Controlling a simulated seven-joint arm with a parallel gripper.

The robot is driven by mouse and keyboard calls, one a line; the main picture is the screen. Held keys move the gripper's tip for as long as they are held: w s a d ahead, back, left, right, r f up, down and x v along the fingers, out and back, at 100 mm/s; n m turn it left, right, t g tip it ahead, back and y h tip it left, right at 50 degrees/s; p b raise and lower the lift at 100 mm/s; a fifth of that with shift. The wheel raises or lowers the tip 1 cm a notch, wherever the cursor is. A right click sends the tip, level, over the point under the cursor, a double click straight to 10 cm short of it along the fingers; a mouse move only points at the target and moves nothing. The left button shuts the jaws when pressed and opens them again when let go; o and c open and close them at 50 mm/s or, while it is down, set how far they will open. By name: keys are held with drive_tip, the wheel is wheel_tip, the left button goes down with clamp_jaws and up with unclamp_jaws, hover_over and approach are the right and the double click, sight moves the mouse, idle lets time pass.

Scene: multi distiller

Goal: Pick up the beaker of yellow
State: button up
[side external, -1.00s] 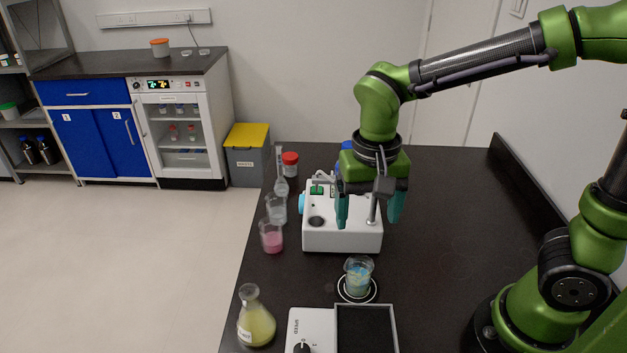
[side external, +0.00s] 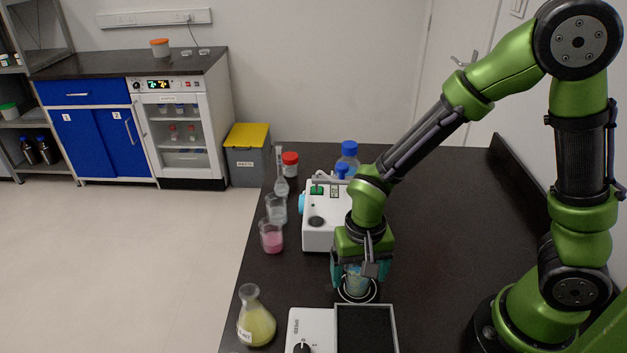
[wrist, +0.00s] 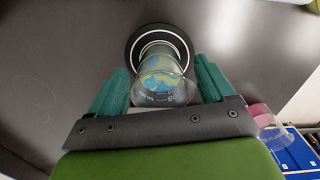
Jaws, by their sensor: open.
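A clear beaker (side external: 356,284) with mixed blue and yellow contents stands upright on a black disc with a white ring (side external: 345,297). My gripper (side external: 361,276) points down over this beaker, open, with its teal fingers on either side. The wrist view shows the beaker (wrist: 160,78) between the spread fingers (wrist: 163,84); whether either touches the glass I cannot tell. My gripper hides part of the beaker in the side view. A conical flask of yellow liquid (side external: 257,324) stands apart at the front left of the bench.
A white device (side external: 318,238) stands behind my gripper. A pink beaker (side external: 271,238) and a clear beaker (side external: 277,209) stand to its left. A device with a knob (side external: 310,325) and a black tray (side external: 367,330) lie in front. The bench's right side is open.

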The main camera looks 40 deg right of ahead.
drive_tip(key=shift+f, duration=0.6)
